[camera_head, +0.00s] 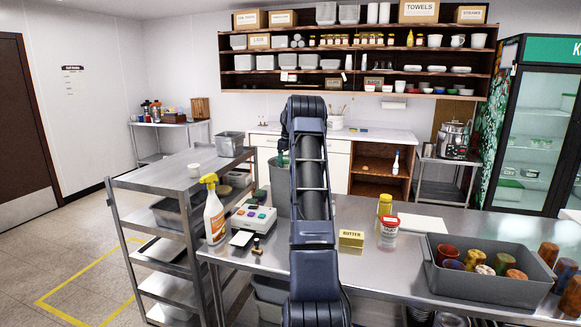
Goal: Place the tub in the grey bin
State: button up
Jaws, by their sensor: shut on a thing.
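My gripper (283,152) is mostly hidden behind my own arm, and only a dark part shows to the left of it. It is shut on a small teal-green thing (283,161), seemingly the tub, of which little shows. This thing is over or in the mouth of a tall grey bin (280,190); I cannot tell which. The bin stands at the counter's back, partly covered by my arm.
A steel cart (150,180) stands left. Shelves line the back wall.

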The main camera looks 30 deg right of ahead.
notch_tip(320, 180, down, 20)
jog(key=shift+f, duration=0.1)
dwell(0.5)
jog(key=shift+f, duration=0.15)
jog(key=o, duration=1.2)
notch_tip(320, 180, up, 12)
jog(key=s, duration=0.1)
jog(key=shift+d, duration=0.4)
jog(key=shift+s, duration=0.1)
